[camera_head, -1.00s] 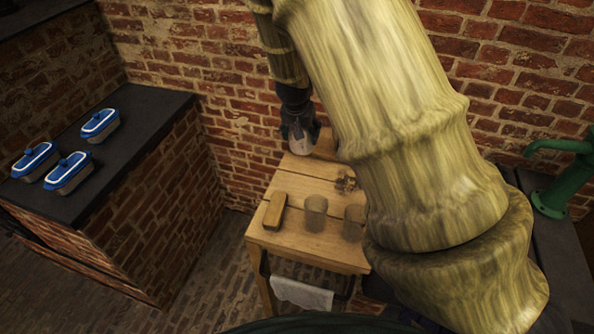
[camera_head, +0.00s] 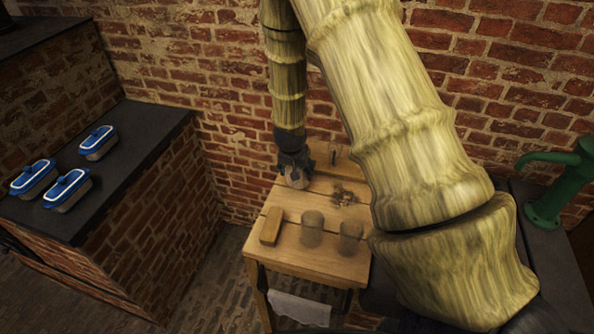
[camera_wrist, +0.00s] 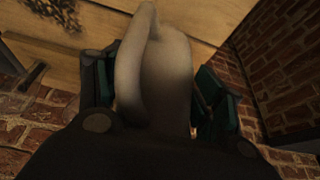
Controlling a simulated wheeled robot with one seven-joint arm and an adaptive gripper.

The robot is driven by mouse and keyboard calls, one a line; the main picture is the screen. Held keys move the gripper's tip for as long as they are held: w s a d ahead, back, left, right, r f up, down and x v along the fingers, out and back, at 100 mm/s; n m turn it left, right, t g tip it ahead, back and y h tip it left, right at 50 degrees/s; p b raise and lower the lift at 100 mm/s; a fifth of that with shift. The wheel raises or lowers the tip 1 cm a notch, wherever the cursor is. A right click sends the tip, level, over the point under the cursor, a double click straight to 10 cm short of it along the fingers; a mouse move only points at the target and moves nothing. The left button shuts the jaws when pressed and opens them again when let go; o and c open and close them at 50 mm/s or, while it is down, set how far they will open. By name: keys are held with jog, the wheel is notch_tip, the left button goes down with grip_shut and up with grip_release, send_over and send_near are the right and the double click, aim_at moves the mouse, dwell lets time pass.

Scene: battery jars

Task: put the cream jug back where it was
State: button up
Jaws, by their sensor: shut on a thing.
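The pale cream jug (camera_head: 297,179) is in my gripper (camera_head: 295,170) over the back left part of the wooden table (camera_head: 290,262). In the wrist view the jug (camera_wrist: 165,75) fills the middle, with its handle towards the camera. The dark and green fingers of my gripper (camera_wrist: 150,95) are shut on it from both sides. The jug looks low over the tabletop; I cannot tell whether its base touches the wood.
A wooden block (camera_head: 271,226) and two clear glasses, one left (camera_head: 312,230) and one right (camera_head: 350,236), stand near the table's front. Small brown pieces (camera_head: 342,196) lie right of the jug. A white towel (camera_head: 299,308) hangs in front. Blue-lidded containers (camera_head: 66,188) stand on the left counter.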

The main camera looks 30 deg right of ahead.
jog(key=shift+f, duration=0.6)
jog(key=o, duration=1.6)
jog(key=shift+f, duration=0.1)
jog(key=shift+b+v, duration=1.05)
jog(key=shift+v, duration=5.1)
jog(key=shift+f, duration=0.1)
